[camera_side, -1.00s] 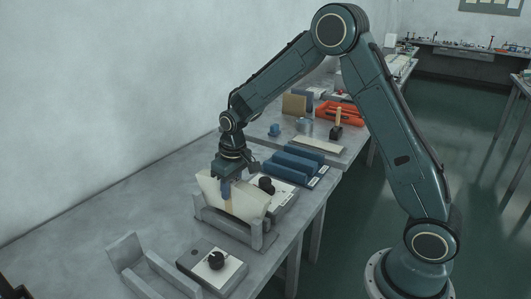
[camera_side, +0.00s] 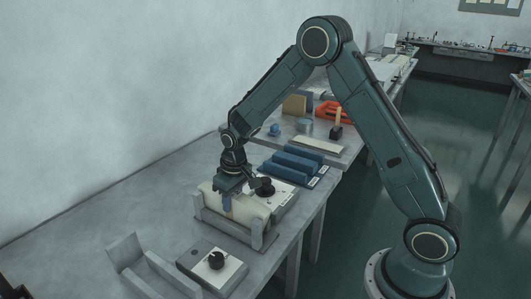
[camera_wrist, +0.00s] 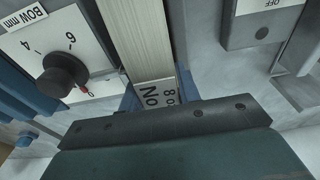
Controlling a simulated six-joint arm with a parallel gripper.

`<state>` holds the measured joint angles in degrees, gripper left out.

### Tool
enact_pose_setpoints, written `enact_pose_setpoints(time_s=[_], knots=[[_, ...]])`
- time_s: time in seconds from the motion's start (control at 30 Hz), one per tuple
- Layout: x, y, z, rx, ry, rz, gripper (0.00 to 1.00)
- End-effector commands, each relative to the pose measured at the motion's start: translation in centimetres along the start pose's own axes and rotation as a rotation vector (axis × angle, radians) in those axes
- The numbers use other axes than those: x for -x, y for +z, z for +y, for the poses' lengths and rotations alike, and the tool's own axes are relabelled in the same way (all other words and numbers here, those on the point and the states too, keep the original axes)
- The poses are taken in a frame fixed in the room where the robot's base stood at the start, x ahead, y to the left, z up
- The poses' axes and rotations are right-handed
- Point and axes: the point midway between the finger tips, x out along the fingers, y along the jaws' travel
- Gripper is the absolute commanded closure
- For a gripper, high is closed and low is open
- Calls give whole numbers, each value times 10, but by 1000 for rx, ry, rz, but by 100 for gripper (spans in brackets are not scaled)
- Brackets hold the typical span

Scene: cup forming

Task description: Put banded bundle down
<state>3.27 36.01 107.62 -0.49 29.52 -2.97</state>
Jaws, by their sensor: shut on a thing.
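The banded bundle (camera_side: 250,208) is a cream stack in the grey cradle (camera_side: 222,226), low between its walls. Whether it touches the cradle floor is hidden. In the wrist view the bundle (camera_wrist: 140,38) is a long pale strip with a "No 8" label at its near end. In the wrist view blue finger parts show on both sides of the label.
A dial box marked "BOW mm" (camera_wrist: 40,45) stands beside the cradle. Blue ridged blocks (camera_side: 297,165) lie behind. Bare table lies left of the cradle.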

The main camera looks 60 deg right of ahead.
Motion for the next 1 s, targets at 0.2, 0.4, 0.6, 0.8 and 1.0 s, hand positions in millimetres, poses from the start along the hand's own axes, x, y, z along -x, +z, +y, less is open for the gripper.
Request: enact_pose_setpoints(time_s=[0.2,0.4,0.6,0.8,1.0], knots=[[-3,0,0,0,0,1,58],[-3,0,0,0,0,1,46],[-2,0,0,0,0,1,46],[7,-1,0,0,0,3,46],[28,-1,0,0,0,4,46]])
